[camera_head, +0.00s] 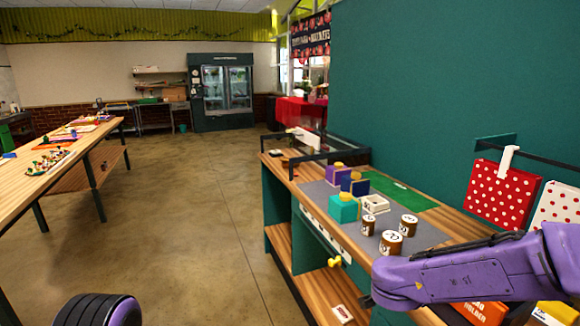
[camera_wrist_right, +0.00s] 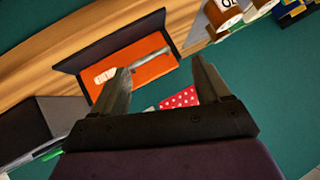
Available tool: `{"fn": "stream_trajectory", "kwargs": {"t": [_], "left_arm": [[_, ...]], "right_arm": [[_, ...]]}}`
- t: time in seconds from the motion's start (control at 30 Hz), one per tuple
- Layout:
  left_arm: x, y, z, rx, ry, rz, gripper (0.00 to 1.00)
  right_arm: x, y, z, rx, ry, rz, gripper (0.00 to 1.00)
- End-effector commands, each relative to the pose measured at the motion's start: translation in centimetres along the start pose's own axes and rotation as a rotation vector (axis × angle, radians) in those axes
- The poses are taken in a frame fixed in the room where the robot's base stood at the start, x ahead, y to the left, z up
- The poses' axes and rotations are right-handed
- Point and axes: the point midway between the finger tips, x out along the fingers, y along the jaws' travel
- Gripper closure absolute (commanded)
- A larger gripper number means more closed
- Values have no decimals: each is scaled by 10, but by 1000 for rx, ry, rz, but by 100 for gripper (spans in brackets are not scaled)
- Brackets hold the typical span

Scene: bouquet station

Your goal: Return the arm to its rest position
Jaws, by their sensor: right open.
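My right gripper (camera_wrist_right: 160,66) is open in the right wrist view, with nothing between its two dark fingers. Its fingers hang over a dark-edged orange tray or box (camera_wrist_right: 150,70) that holds a pale-tipped tool (camera_wrist_right: 105,76). I cannot tell whether the fingers touch anything. In the head view my purple right arm (camera_head: 460,275) reaches in from the right over the near end of the counter. The gripper itself does not show there. My left gripper is not in view.
The wooden counter (camera_head: 285,172) carries several brown jars (camera_head: 390,242), a teal block (camera_head: 343,208) and a green mat (camera_head: 400,190). Red polka-dot bag (camera_head: 502,193) hangs on the teal wall behind. A long wooden table (camera_head: 85,150) stands left. Open floor (camera_head: 190,220) lies between.

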Motion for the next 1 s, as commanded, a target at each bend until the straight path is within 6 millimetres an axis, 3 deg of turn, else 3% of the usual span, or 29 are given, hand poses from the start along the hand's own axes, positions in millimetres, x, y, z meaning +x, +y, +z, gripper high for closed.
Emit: {"fn": "stream_trajectory", "kwargs": {"t": [0.03, 0.1, 0.23, 0.43, 0.53, 0.63, 0.7, 0.8, 1.0], "left_arm": [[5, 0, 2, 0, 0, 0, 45], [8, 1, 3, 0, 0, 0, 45], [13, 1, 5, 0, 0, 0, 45], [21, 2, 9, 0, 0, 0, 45], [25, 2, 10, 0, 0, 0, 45], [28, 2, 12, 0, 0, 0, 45], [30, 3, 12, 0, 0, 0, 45], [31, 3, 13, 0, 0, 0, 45], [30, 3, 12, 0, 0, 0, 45]], "right_arm": [[23, 29, 31, -22, 23, -16, 24], [45, 63, 66, -40, 25, -62, 24], [66, 134, 133, -114, -60, -112, 24], [62, 260, 219, -307, -286, -89, 24], [48, 324, 248, -450, -397, -46, 24], [36, 377, 262, -547, -465, 23, 24], [32, 402, 269, -587, -492, 62, 24], [26, 419, 277, -611, -519, 87, 24], [24, 421, 278, -613, -523, 93, 24]]}}
